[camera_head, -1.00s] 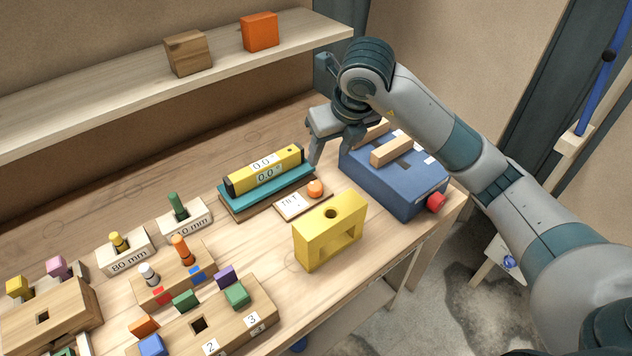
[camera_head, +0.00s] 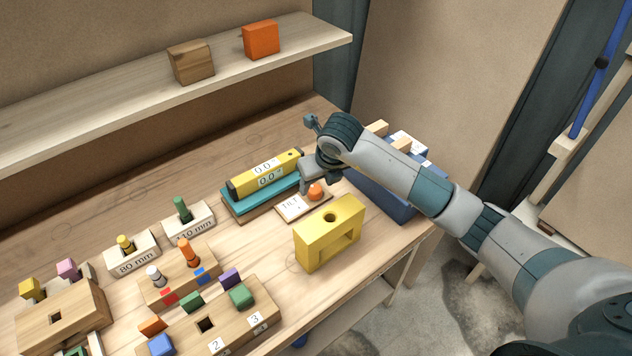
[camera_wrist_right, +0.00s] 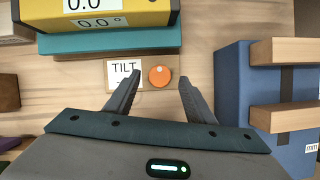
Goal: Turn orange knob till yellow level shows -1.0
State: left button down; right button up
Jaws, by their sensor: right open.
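The orange knob (camera_head: 315,192) sits on a small wooden plate with a white TILT label (camera_head: 291,206). In the right wrist view the knob (camera_wrist_right: 159,76) is a round disc with a pale mark near its middle. The yellow level (camera_head: 265,176) rests on a teal platform (camera_head: 240,207) and reads 0.0 on top and 0.0° on its front. My right gripper (camera_wrist_right: 159,84) is open, with its fingers on either side of the knob in the wrist view and apart from it. In the head view the right gripper (camera_head: 310,186) is just above the knob, partly hiding the level's right end. My left gripper is not in view.
A yellow block with a hole (camera_head: 330,236) stands in front of the knob. A blue box (camera_wrist_right: 232,85) with wooden bars is to the right. Pegged blocks and several coloured cubes cover the table's left. A shelf (camera_head: 120,95) runs behind.

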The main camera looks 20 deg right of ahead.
aim_at(315, 192)
jog(key=shift+x, duration=1.2)
jog(key=c, duration=1.1)
jog(key=shift+o, duration=0.2)
